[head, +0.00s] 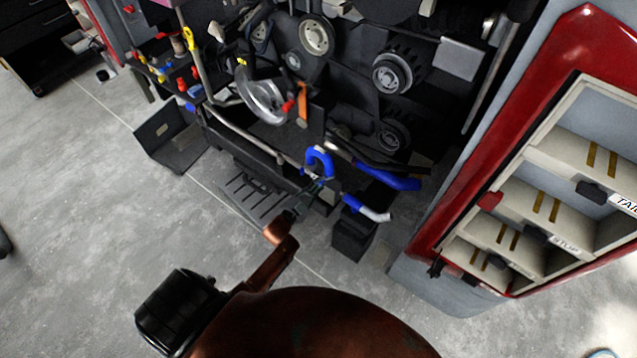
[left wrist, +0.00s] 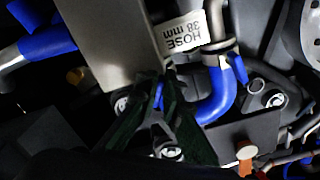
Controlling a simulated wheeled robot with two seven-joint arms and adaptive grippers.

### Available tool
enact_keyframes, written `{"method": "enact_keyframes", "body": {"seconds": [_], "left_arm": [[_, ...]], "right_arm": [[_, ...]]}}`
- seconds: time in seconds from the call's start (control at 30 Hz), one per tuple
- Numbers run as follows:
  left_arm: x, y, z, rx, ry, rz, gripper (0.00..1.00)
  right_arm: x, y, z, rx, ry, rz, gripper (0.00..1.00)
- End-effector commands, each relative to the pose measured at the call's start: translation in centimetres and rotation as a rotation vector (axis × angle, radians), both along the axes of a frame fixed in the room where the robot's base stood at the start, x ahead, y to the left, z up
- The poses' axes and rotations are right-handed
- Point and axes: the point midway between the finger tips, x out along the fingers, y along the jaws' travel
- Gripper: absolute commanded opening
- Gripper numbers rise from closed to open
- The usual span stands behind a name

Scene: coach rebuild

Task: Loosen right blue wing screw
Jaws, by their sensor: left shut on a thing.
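My left gripper (head: 316,187) reaches up from the bottom of the head view to the front of the engine bay, at the curved blue hose (head: 320,158). In the left wrist view its dark fingers (left wrist: 157,98) are closed around a small blue wing screw (left wrist: 158,94), mostly hidden between the fingertips. A second blue wing screw (left wrist: 239,68) stands on the clamp around the hose, to the right in that view. The blue hose (left wrist: 217,98) bends just right of the fingers. My right gripper is not in view.
A white label (left wrist: 183,40) reading "HOSE 38 mm" lies above the fingers. More blue hoses (head: 395,181) lie right of the gripper. A red-framed cabinet (head: 448,190) with shelves stands at the right. The grey floor (head: 90,200) at left is mostly clear.

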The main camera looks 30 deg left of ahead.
Motion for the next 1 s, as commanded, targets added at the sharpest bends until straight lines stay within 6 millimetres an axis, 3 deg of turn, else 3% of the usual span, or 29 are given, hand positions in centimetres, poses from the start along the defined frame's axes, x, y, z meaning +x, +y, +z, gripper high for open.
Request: {"method": "enact_keyframes", "body": {"seconds": [0.5,1.0], "left_arm": [[-0.1,-0.2,-0.2,-0.425,0.036,0.002,0.00],[-0.1,-0.3,-0.3,-0.574,0.048,0.002,0.00]], "right_arm": [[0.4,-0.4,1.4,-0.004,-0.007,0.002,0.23],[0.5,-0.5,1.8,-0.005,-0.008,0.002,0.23]]}}
